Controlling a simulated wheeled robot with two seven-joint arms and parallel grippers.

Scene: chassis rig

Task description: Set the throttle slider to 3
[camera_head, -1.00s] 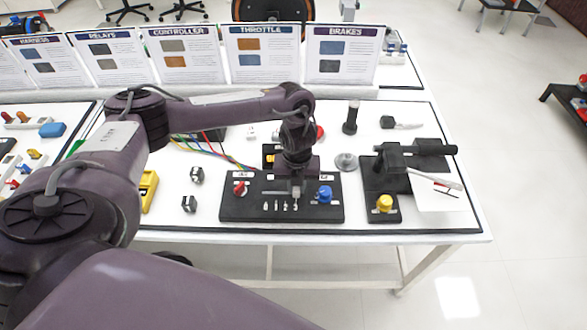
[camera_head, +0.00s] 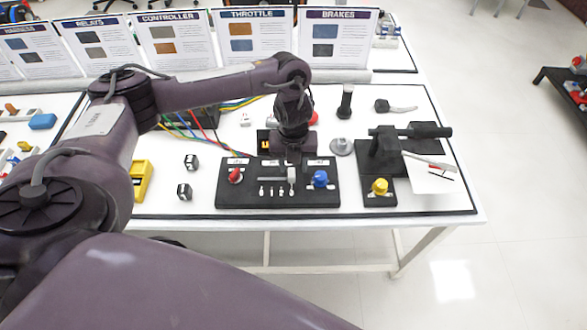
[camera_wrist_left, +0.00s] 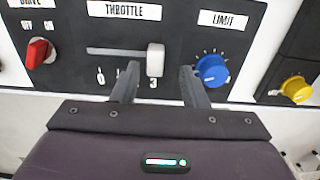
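The throttle slider's pale knob (camera_wrist_left: 155,60) stands at the right end of its slot in the left wrist view, directly above the printed 3 (camera_wrist_left: 153,84). It also shows in the head view (camera_head: 291,175) on the black control panel (camera_head: 228,196). My left gripper (camera_wrist_left: 160,78) is open, with one finger to each side of the knob's line and a gap from it. In the head view my left gripper (camera_head: 292,160) hangs just behind and above the knob. My right gripper is not in view.
A red drive switch (camera_wrist_left: 39,53) sits left of the slot, and a blue limit knob (camera_wrist_left: 212,70) is close to my right-hand finger. A yellow knob (camera_head: 379,186) and a black lever fixture (camera_head: 384,160) stand to the right. Two small dark blocks lie to the left.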

